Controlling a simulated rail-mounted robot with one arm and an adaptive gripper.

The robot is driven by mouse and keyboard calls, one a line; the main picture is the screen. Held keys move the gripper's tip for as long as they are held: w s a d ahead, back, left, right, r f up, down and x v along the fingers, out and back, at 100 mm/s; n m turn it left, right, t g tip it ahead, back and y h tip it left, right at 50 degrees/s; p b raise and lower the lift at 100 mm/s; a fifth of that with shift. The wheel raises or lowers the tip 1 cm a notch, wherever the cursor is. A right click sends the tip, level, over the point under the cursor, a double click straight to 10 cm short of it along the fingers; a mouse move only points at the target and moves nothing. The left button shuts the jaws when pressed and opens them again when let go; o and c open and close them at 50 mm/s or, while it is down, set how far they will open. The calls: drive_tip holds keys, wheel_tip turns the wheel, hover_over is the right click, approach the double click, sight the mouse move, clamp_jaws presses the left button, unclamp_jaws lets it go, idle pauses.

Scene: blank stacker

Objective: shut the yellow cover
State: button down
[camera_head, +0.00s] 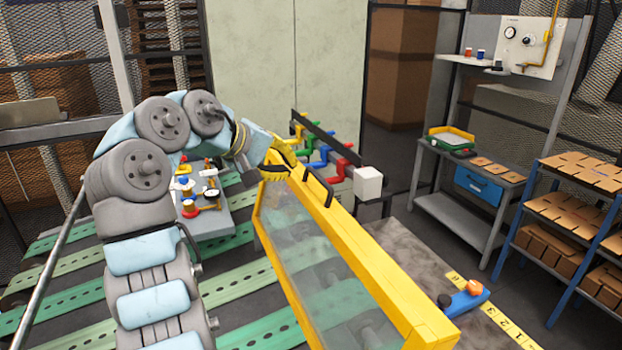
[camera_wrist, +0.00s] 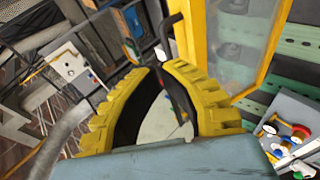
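The yellow cover (camera_head: 381,270) is a yellow frame around a clear pane (camera_head: 318,265). It stands raised and steeply tilted in the head view, with its top rail running from mid-picture to the lower right. A black handle (camera_head: 319,187) sits on that rail near its far end; a dark handle (camera_wrist: 169,24) also shows beside the yellow frame (camera_wrist: 191,38) in the wrist view. My gripper (camera_head: 282,166) is at the far end of the rail, close to the handle. In the wrist view its yellow fingers (camera_wrist: 158,68) curve inward with a narrow gap between the tips, and I see nothing held.
Coloured levers (camera_head: 325,150) on a dark bar and a white block (camera_head: 368,183) stand just behind the cover. A grey worktop (camera_head: 405,250) with a blue item (camera_head: 465,300) lies to the right. A workbench (camera_head: 455,205) and a blue shelf (camera_head: 530,190) stand farther right.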

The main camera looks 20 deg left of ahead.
sight(330, 186)
drive_tip(key=p+x, duration=0.3)
drive_tip(key=x, duration=1)
drive_tip(key=shift+w+d+f+p, duration=0.1)
drive_tip(key=shift+w+p, duration=0.15)
drive_tip(key=shift+p, duration=0.1)
